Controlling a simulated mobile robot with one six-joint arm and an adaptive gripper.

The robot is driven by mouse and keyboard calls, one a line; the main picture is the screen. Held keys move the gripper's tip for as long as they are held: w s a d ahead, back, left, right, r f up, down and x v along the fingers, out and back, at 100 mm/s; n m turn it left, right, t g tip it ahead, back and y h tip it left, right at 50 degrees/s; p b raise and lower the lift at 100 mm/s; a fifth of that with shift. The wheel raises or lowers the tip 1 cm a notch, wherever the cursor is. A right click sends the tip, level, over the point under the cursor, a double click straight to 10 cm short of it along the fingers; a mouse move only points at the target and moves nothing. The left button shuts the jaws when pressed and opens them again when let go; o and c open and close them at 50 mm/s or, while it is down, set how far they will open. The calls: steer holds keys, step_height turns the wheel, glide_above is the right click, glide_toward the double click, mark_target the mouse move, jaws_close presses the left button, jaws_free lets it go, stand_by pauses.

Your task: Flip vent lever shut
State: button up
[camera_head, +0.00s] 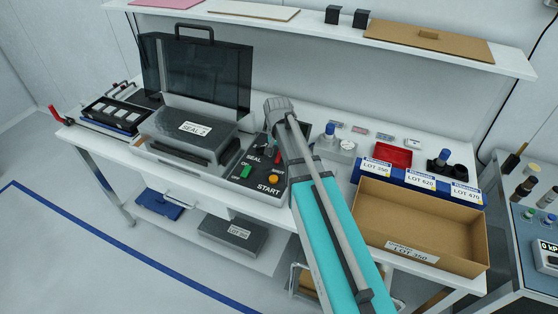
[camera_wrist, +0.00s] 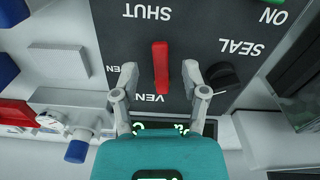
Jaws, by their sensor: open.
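The red vent lever (camera_wrist: 160,68) stands on a dark control panel (camera_wrist: 130,25). In the wrist view the word SHUT is printed upside down above it, and partly covered VENT lettering lies below and to the left. My gripper (camera_wrist: 159,75) is open, with one finger on each side of the lever. Gaps show between the fingers and the lever, so I see no grip on it. In the head view a bit of the red lever (camera_head: 278,157) shows on the panel (camera_head: 243,183), beside my arm; my arm hides the fingers there.
A black knob (camera_wrist: 224,76) sits just right of the right finger, near the SEAL label. A gauge and blue-capped valve (camera_wrist: 77,147) stand at lower left. In the head view, an orange button (camera_head: 273,178), green switch (camera_head: 246,171) and cardboard box (camera_head: 380,205) are near.

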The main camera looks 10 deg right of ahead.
steer(key=shift+f+b, duration=0.55)
steer(key=shift+f, duration=0.2)
jaws_close()
